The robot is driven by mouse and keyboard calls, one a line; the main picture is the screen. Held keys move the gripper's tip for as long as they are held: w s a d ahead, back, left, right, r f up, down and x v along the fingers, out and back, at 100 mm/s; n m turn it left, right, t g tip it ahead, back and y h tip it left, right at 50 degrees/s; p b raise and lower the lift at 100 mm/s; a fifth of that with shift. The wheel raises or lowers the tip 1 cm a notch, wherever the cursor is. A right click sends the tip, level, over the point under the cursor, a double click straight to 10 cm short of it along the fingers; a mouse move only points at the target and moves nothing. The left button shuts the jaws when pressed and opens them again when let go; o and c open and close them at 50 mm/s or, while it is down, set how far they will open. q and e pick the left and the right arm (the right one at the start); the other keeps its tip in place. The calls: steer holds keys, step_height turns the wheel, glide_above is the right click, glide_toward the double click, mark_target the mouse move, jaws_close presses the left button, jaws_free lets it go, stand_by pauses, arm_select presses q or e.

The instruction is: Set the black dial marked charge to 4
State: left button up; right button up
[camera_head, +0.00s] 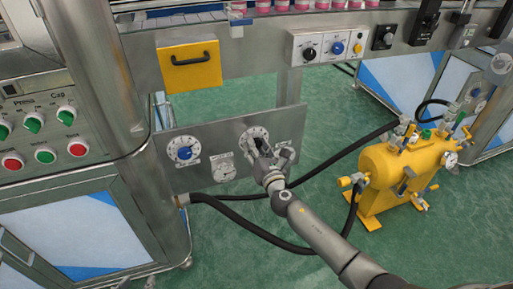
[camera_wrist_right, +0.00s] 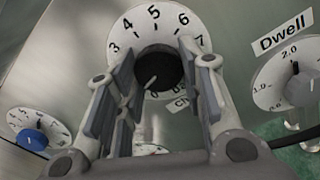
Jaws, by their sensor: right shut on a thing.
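The black charge dial (camera_wrist_right: 160,70) sits in a round white scale plate (camera_wrist_right: 130,24) with numbers 3 to 7 readable along the top in the right wrist view. Its white pointer line slants down and left, away from the 4. A "Ch" label below is mostly hidden by my fingers. My right gripper (camera_wrist_right: 157,62) has its fingers on both sides of the dial and is shut on it. In the head view my right gripper (camera_head: 267,153) covers most of the dial, and the scale plate (camera_head: 251,134) shows above it. My left gripper is not in view.
A Dwell dial (camera_wrist_right: 298,90) is close on the right. A blue dial (camera_head: 185,152) and a white gauge (camera_head: 223,170) are on the same metal panel (camera_head: 205,136). A yellow tank (camera_head: 388,172) with black hoses stands at the right.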

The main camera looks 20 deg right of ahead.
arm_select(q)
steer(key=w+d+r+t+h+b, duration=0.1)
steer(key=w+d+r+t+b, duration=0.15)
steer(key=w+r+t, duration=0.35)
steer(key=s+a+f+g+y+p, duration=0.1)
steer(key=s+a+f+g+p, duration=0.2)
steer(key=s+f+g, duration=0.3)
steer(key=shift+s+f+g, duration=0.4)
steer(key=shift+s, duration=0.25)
arm_select(e)
steer(key=shift+r+m, duration=0.15)
steer(key=shift+m, duration=5)
steer(key=shift+r+m, duration=0.15)
steer(key=shift+m, duration=5)
steer(key=o, duration=1)
steer(key=shift+o, duration=0.2)
steer(key=shift+s, duration=0.1)
